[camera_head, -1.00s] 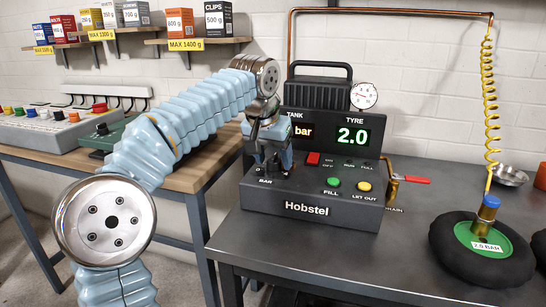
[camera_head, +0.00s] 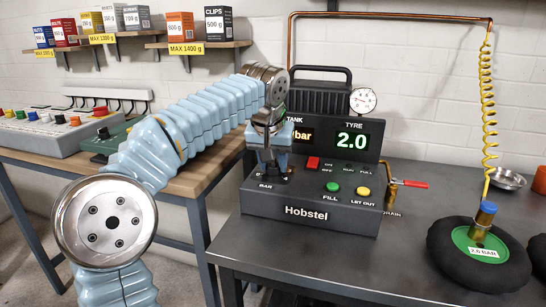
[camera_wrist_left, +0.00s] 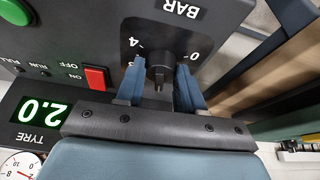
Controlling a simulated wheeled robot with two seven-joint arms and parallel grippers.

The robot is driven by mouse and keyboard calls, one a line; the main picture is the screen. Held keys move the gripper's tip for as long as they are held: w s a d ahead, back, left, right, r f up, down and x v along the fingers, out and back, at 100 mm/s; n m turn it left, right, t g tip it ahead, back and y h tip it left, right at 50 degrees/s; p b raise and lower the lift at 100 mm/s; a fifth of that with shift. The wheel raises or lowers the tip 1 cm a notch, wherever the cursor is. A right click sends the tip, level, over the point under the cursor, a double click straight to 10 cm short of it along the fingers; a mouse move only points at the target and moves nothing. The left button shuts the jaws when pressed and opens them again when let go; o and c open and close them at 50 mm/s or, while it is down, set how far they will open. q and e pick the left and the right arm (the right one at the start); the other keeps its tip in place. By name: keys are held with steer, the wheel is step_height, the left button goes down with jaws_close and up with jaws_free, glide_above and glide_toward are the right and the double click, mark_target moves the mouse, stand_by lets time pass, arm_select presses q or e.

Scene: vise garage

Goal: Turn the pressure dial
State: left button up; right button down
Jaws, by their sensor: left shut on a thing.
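The pressure dial (camera_wrist_left: 160,66) is a small dark knob on the front of the black Hobstel compressor box (camera_head: 310,215), with 0, 4 and BAR printed around it. My left gripper (camera_wrist_left: 158,88) is shut on the dial, one blue-grey finger on each side of it in the left wrist view. In the head view my left gripper (camera_head: 270,172) comes down over the box's left end and mostly hides the dial. The tyre display (camera_head: 352,139) reads 2.0; the tank reading is partly covered by my arm. My right gripper is not in view.
A red switch (camera_head: 313,162), green FILL button (camera_head: 333,187) and yellow LET OUT button (camera_head: 363,191) sit right of the dial. A red-handled valve (camera_head: 410,184) sticks out at the box's right. A tyre (camera_head: 460,262) with a yellow coiled hose lies on the dark bench.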

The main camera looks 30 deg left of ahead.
arm_select(q)
steer(key=shift+d+n+y, duration=0.1)
steer(key=shift+n+y, duration=0.6)
steer(key=shift+n, duration=1.1)
steer(key=shift+w, duration=0.1)
steer(key=o, duration=1)
steer(key=v, duration=1.4)
steer(key=shift+w, duration=0.3)
